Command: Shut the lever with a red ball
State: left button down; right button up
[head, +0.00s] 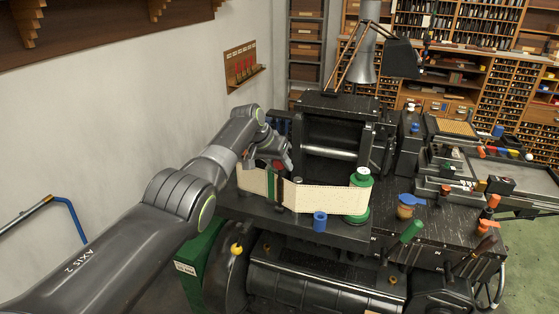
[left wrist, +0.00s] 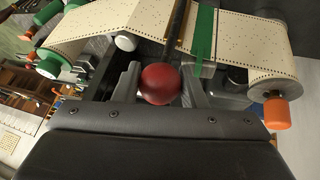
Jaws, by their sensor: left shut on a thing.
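The red ball (left wrist: 161,84) of the lever sits between the two fingers of my left gripper in the left wrist view. My left gripper (head: 281,161) is shut on it, with a finger on either side. In the head view the gripper is at the machine's left end, just above the paper ribbon, and mostly covers the ball. My right gripper is not in view.
A perforated paper ribbon (head: 318,197) runs close in front of the gripper to a green spool (head: 361,186). A blue knob (head: 320,221) stands before it. The black machine (head: 335,130) rises behind. The pale wall (head: 120,110) is left of my arm.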

pick_arm(q)
jog(key=shift+r, duration=0.1)
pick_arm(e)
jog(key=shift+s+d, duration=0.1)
pick_arm(q)
jog(key=c, duration=1.2)
grip_release()
jog(key=shift+w, duration=0.1)
jog(key=shift+o, duration=1.3)
jog(key=shift+w, duration=0.1)
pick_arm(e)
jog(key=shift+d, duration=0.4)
pick_arm(q)
jog(key=shift+v, duration=1.15)
jog(key=shift+b+v, duration=2.8)
jog(key=shift+v, duration=4.65)
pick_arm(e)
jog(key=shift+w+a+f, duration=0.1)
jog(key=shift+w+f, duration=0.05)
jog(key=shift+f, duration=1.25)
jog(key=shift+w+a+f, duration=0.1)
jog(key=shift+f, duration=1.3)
